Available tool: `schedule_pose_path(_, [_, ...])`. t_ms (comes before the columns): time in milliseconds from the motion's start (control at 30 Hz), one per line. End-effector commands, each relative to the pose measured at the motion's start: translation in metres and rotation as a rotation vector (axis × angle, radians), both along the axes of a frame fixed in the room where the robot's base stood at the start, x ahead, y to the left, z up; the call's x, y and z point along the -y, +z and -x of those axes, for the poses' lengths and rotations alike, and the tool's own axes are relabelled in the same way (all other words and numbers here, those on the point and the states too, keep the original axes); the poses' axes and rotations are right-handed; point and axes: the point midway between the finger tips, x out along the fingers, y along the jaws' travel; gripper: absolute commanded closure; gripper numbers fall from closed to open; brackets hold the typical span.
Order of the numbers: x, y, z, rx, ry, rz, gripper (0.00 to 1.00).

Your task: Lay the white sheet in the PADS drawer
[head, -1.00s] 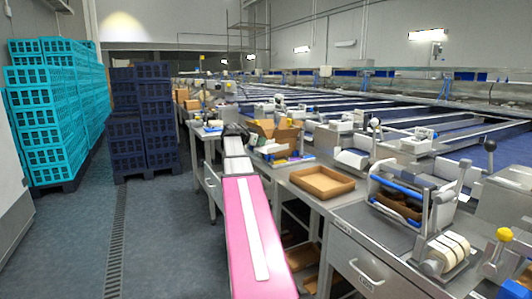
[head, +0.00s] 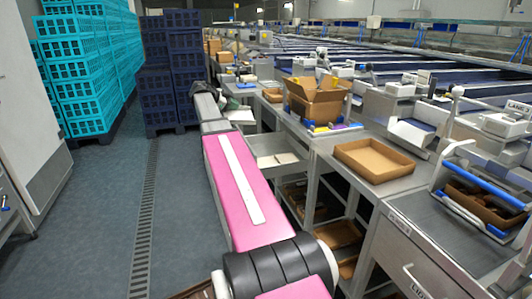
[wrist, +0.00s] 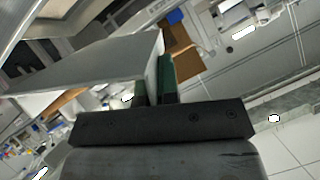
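In the wrist view my gripper (wrist: 154,86) has its two green-padded fingers close together on the edge of the white sheet (wrist: 95,66). The sheet spreads out to the left and looks pale grey there. In the head view a white flat piece (head: 240,116) shows just beyond my arm, probably the same sheet; the fingers are hidden there. An open drawer (head: 264,145) with a pale inside and a small item in it juts from the bench, nearer than the sheet. I cannot read a PADS label on it.
A closed drawer (head: 428,280) with a handle is at the lower right. A cardboard tray (head: 372,160) and an open carton (head: 316,103) stand on the bench. Teal crates (head: 80,75) and dark blue crates (head: 157,90) are stacked at left. The floor aisle (head: 110,200) is clear.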

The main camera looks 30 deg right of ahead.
Motion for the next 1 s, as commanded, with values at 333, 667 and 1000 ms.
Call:
schedule_pose_path(333, [0.047, -0.031, -0.003, 0.006, -0.009, -0.002, 1.0])
schedule_pose_path(667, [0.105, -0.065, -0.006, 0.006, -0.008, -0.002, 1.0])
schedule_pose_path(1000, [0.114, -0.085, -0.006, 0.005, -0.006, -0.003, 1.0])
